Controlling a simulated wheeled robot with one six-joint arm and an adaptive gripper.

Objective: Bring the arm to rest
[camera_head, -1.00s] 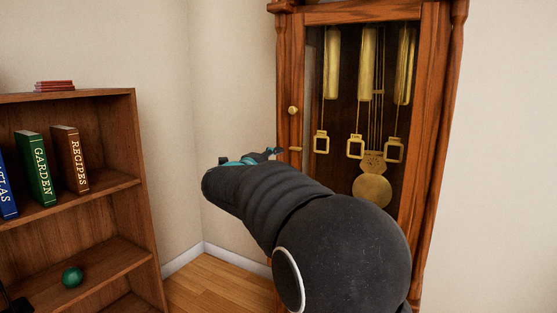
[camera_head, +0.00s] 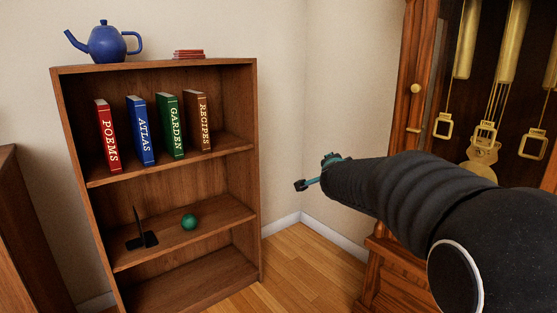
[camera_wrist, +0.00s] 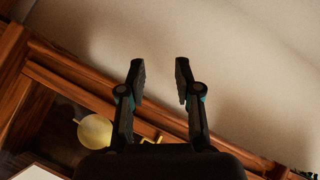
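My gripper (camera_wrist: 160,82) shows in the wrist view with its two dark fingers apart and nothing between them. In the head view my gripper (camera_head: 308,184) is small and partly hidden behind my own dark arm, which reaches in from the lower right. It is in the air in front of the bare wall corner, between the bookcase and the tall clock. It touches nothing that I can see.
A tall wooden clock (camera_head: 414,60) with brass weights stands at right, behind my arm. A bookcase (camera_head: 160,67) stands at left with books, a green ball (camera_head: 188,222) and a black stand (camera_head: 141,240). A blue teapot (camera_head: 107,44) is on top. Open floor (camera_head: 300,258) lies between.

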